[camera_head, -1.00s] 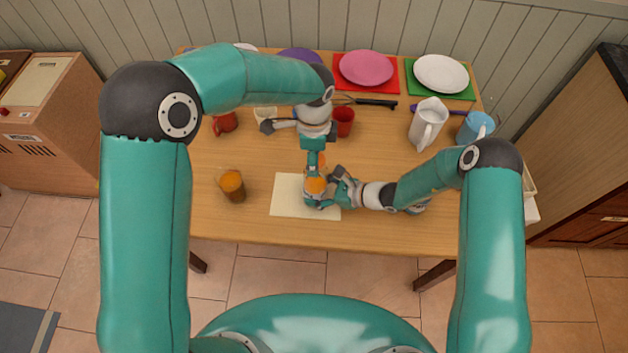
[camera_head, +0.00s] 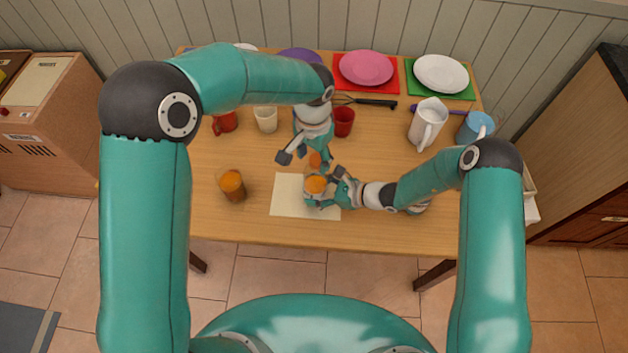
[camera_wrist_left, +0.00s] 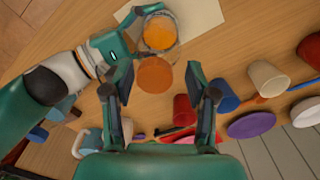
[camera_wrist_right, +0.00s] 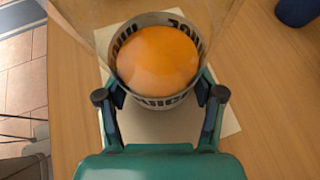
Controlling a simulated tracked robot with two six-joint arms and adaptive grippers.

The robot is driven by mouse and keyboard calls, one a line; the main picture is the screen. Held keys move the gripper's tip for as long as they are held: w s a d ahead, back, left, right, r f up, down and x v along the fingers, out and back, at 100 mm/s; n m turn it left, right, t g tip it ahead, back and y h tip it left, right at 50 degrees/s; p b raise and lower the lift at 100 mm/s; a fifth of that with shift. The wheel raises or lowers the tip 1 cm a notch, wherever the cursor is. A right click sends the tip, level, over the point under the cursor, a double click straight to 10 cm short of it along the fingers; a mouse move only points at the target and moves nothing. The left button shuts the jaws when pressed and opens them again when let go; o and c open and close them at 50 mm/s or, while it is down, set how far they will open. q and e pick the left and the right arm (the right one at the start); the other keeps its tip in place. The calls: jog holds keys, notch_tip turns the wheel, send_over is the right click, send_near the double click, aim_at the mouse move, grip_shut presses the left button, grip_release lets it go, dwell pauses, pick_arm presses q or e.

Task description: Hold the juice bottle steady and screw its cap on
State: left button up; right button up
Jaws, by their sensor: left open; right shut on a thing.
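The clear juice bottle (camera_head: 315,186) stands over the pale mat, with orange juice in its lower part. In the right wrist view the bottle (camera_wrist_right: 155,101) shows a lettered label. My right gripper (camera_head: 328,190) is shut around its lower part. An orange disc, which looks like the cap (camera_head: 315,160), shows just beyond the juice in the head view. In the left wrist view the cap (camera_wrist_left: 154,76) overlaps the bottle's end; I cannot tell how it is seated. My left gripper (camera_wrist_left: 157,85) is open, its spread fingers apart from the cap.
The pale mat (camera_head: 287,204) lies under the bottle. A brown-orange drink container (camera_head: 232,186) stands to the left. Cups, a white pitcher (camera_head: 428,122), a blue mug (camera_head: 475,127) and plates line the back. The front left of the table is clear.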

pick_arm(q)
jog(key=n, duration=1)
jog(key=shift+a, duration=0.1)
grip_shut()
jog(key=m, duration=0.4)
jog(key=shift+s+f+m, duration=0.15)
jog(key=shift+m, duration=0.15)
jog(key=m, duration=1.3)
jog(key=shift+s+m, duration=0.1)
jog(key=shift+m, duration=0.3)
